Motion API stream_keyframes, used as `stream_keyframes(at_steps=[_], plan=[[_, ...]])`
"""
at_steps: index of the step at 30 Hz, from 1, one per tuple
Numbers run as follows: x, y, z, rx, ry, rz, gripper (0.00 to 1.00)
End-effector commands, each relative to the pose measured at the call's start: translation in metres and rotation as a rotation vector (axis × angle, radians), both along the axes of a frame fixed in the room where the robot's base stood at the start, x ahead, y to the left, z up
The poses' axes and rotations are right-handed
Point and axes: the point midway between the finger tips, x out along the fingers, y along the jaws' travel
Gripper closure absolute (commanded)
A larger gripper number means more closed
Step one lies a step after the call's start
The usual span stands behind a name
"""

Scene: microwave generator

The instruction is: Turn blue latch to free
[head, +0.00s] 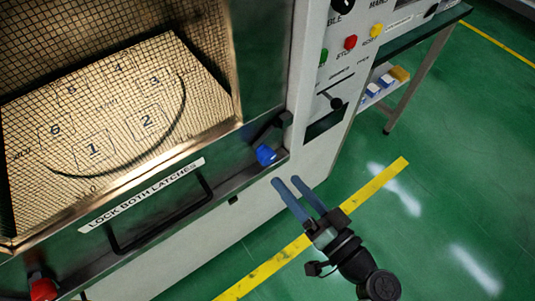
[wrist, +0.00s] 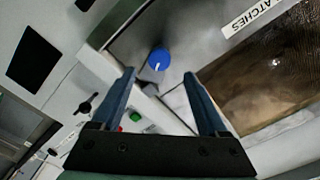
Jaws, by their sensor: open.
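The blue latch (head: 266,155) is a small blue knob at the lower right corner of the microwave door, with a dark bracket (head: 274,130) just above it. In the wrist view the blue latch (wrist: 159,59) shows as a round knob with a short white mark, lying ahead of the space between my fingers. My gripper (head: 288,185) is open and empty, with two blue-grey fingers, just below and right of the latch and apart from it. In the wrist view my gripper (wrist: 158,78) has its fingers spread wide. A red latch (head: 43,289) sits at the door's lower left.
The door has a black handle (head: 165,222) and a "LOCK BOTH LATCHES" label (head: 142,196). A control panel (head: 345,70) with buttons and a lever stands right of the door. A side table (head: 440,35) is at the upper right. The green floor (head: 450,190) at right is clear.

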Motion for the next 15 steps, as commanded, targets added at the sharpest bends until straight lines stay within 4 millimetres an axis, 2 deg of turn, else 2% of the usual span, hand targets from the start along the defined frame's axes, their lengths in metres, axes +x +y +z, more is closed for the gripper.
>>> stream_keyframes(at_steps=[6,15], plan=[[0.037,0.028,0.001,-0.001,0.000,0.004,0.23],[0.064,0.046,0.000,-0.002,0.001,0.000,0.23]])
